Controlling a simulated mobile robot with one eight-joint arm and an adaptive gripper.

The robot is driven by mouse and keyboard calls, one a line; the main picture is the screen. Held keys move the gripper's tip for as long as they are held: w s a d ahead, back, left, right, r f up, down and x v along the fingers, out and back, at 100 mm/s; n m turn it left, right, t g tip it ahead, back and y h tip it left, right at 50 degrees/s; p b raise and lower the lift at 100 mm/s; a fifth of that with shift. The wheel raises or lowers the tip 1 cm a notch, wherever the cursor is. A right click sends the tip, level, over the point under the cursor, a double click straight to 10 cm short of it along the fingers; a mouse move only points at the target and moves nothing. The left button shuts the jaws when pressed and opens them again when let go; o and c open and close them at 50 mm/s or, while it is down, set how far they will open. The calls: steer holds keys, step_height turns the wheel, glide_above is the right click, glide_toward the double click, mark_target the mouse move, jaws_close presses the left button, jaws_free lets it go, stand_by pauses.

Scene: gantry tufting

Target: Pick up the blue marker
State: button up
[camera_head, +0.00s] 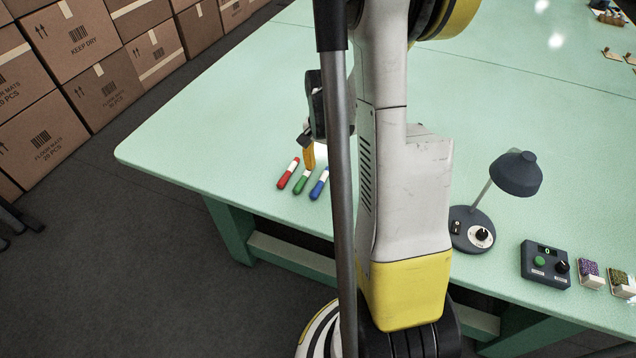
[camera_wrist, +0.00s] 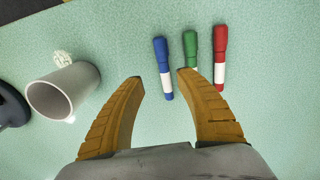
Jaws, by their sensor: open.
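The blue marker (camera_head: 319,184) lies on the green table at the end of a row of three, partly hidden by my arm in the head view. In the wrist view the blue marker (camera_wrist: 163,66) lies ahead of the space between my fingertips, its white end nearest them. The green marker (camera_wrist: 191,49) and red marker (camera_wrist: 220,54) lie beside it to the right. My gripper (camera_wrist: 163,84) is open, with two orange fingers and nothing between them.
A grey cup (camera_wrist: 63,90) lies or stands left of my fingers in the wrist view. A desk lamp (camera_head: 515,172) and a control box (camera_head: 546,263) are on the right of the table (camera_head: 245,110). Cardboard boxes (camera_head: 75,40) are stacked on the floor at left.

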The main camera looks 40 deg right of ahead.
mark_target(320, 181)
steer(key=f+b, duration=0.1)
steer(key=f, duration=0.1)
steer(key=f+b, duration=0.1)
steer(key=f, duration=0.1)
steer(key=w+f+b, duration=0.1)
steer(key=f, duration=0.2)
steer(key=shift+d+f, duration=0.1)
steer(key=shift+d, duration=0.05)
jaws_close()
